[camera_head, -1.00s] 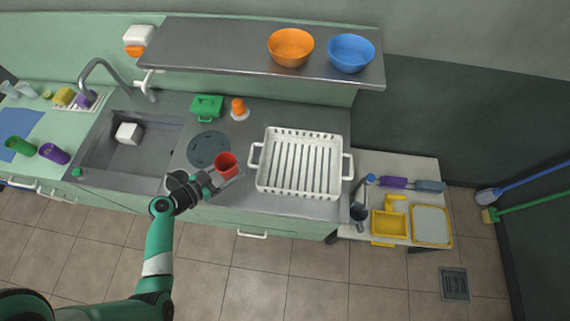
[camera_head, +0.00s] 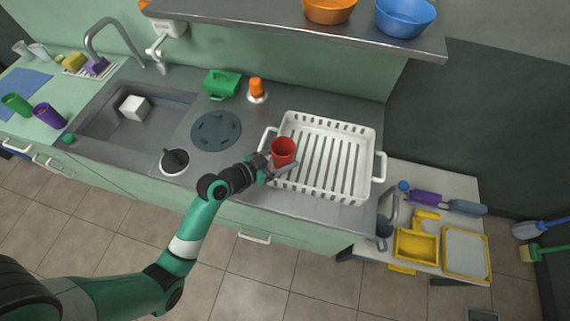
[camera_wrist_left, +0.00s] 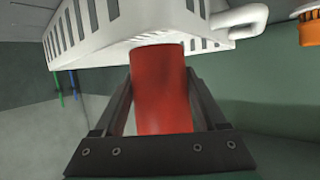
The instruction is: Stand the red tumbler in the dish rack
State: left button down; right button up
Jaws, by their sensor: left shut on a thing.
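The red tumbler (camera_head: 283,150) is upright in my left gripper (camera_head: 279,166). In the head view it overlaps the left part of the white dish rack (camera_head: 345,196). The left wrist view shows the tumbler (camera_wrist_left: 161,90) between the two dark fingers, which are shut on it. There the rack's slotted wall (camera_wrist_left: 100,22) lies beyond and above the tumbler. I cannot tell how high the tumbler is above the rack floor. The rack is empty apart from the overlap. My right gripper is not in view.
The rack has a handle at each side (camera_head: 380,167). A shelf with bowls (camera_head: 405,16) overhangs the back. A side table (camera_head: 440,178) stands at the right.

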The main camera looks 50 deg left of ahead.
aim_at(285, 163)
pick_arm(q)
jog(key=f, duration=0.1)
jog(key=f+b, duration=0.1)
jog(key=f, duration=0.2)
jog(key=shift+w+d+b, duration=0.2)
jog(key=shift+w+b, duration=0.05)
jog(key=shift+b, duration=0.15)
jog(key=shift+r, duration=0.15)
jog(key=shift+f+b, duration=0.55)
jog(key=shift+f, duration=0.2)
jog(key=shift+c, duration=1.1)
grip_release()
jog(key=shift+f, duration=0.1)
jog(key=shift+r+p, duration=0.25)
jog(key=shift+p, duration=0.1)
jog(key=shift+r+p, duration=0.55)
jog(key=shift+r, duration=0.05)
jog(key=p+v, duration=0.2)
jog(key=v, duration=1)
